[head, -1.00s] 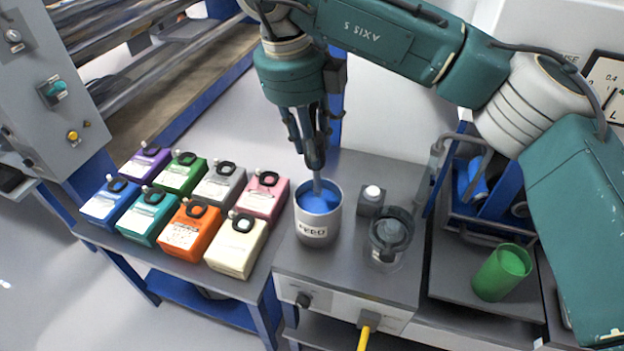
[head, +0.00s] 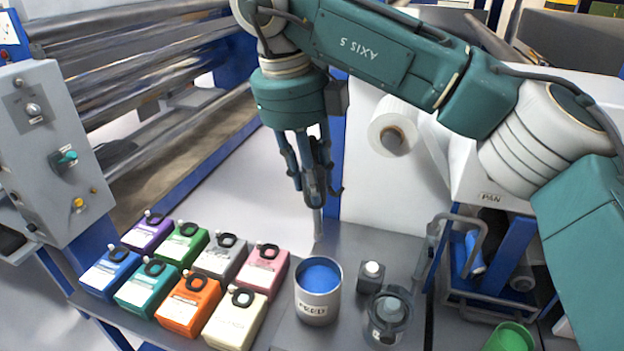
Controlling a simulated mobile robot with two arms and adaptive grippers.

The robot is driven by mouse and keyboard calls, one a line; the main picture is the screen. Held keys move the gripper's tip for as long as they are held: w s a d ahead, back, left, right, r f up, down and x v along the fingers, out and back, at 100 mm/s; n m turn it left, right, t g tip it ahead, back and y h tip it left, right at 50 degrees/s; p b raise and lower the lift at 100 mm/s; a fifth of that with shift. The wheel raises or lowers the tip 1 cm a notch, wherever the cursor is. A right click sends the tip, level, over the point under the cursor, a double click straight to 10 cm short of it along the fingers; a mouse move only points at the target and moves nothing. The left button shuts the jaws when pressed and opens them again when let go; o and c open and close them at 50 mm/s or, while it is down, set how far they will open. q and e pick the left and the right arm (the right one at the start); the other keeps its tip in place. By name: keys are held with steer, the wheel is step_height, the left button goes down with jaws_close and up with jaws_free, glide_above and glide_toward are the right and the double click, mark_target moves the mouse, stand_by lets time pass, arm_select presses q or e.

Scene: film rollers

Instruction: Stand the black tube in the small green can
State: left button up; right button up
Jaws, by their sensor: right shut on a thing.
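My right gripper (head: 314,185) hangs fingers down above the bench. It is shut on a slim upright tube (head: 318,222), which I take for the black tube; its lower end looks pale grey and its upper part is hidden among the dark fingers. In the picture the tube's lower end shows above the rim of a grey can holding something blue (head: 318,292), apart from it. The small green can (head: 510,338) is at the bottom right, open at the top and cut off by the picture's edge. My left gripper is out of view.
A small dark block with a white knob (head: 371,275) and a clear lidded jar (head: 389,312) stand right of the grey can.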

steer(key=shift+r+p, duration=4.25)
steer(key=shift+r, duration=1)
steer(key=shift+f, duration=0.1)
